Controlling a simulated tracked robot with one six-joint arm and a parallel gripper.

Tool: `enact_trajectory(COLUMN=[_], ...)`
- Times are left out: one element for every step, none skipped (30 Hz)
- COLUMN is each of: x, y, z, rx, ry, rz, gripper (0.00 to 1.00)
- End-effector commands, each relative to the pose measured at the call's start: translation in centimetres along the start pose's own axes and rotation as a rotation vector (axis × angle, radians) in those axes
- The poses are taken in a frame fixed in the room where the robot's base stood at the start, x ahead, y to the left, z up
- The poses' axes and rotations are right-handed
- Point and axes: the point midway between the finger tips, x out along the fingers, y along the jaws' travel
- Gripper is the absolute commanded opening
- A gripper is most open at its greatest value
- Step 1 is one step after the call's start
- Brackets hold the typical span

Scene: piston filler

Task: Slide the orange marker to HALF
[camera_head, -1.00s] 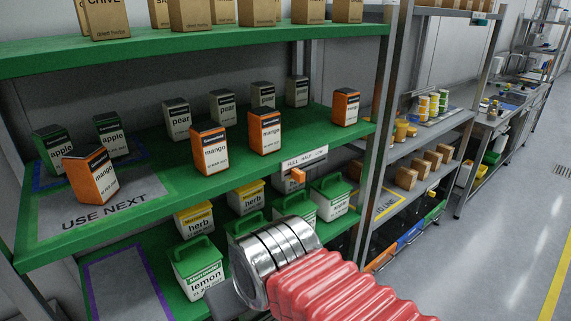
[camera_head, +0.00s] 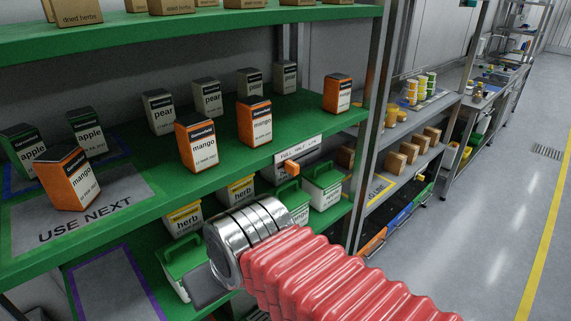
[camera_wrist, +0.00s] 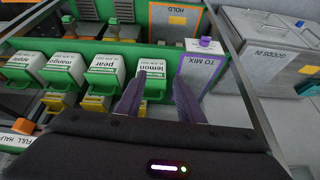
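The orange marker (camera_head: 293,168) is a small block just below the white FULL HALF LOW label strip (camera_head: 300,148) on the front edge of the green middle shelf. It appears below the FULL–HALF part, but I cannot tell its exact setting. In the head view my wrist hides the fingers.
Mango cartons (camera_head: 254,122) stand on the middle shelf above the strip. Green-lidded tubs (camera_head: 322,188) stand close below it. In the wrist view a lemon tub (camera_wrist: 154,82) is near the fingers, beside a purple-bordered TO MIX area (camera_wrist: 205,68). Open floor (camera_head: 480,220) lies right.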

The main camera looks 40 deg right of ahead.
Motion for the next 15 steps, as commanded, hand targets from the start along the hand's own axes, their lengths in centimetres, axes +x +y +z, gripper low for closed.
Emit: enact_trajectory(x=[0.3,0.5,0.8,1.0,1.2,1.6,1.9,2.1,2.5,2.8,3.0,3.3,3.5,3.7,3.9], y=[0.1,0.2,-0.1,-0.1,-0.1,0.0,0.0,0.0,0.0,0.0,0.0,0.0,0.1,0.1,0.1], z=[0.2,0.3,0.5,0.7,0.8,1.0,1.2,1.3,1.4,1.5,1.6,1.6,1.6,1.5,1.4], rx=[0.031,0.056,0.094,0.128,0.167,0.226,0.274,0.324,0.396,0.449,0.502,0.575,0.629,0.683,0.755], ry=[-0.015,-0.027,-0.045,-0.059,-0.075,-0.097,-0.116,-0.134,-0.157,-0.176,-0.193,-0.214,-0.230,-0.246,-0.264], rz=[-0.005,-0.012,-0.022,-0.032,-0.041,-0.056,-0.068,-0.082,-0.101,-0.116,-0.132,-0.153,-0.169,-0.186,-0.208], gripper=[0.34,0.34,0.34,0.34,0.34,0.34,0.34,0.34,0.34,0.34,0.34,0.34,0.34,0.34,0.34])
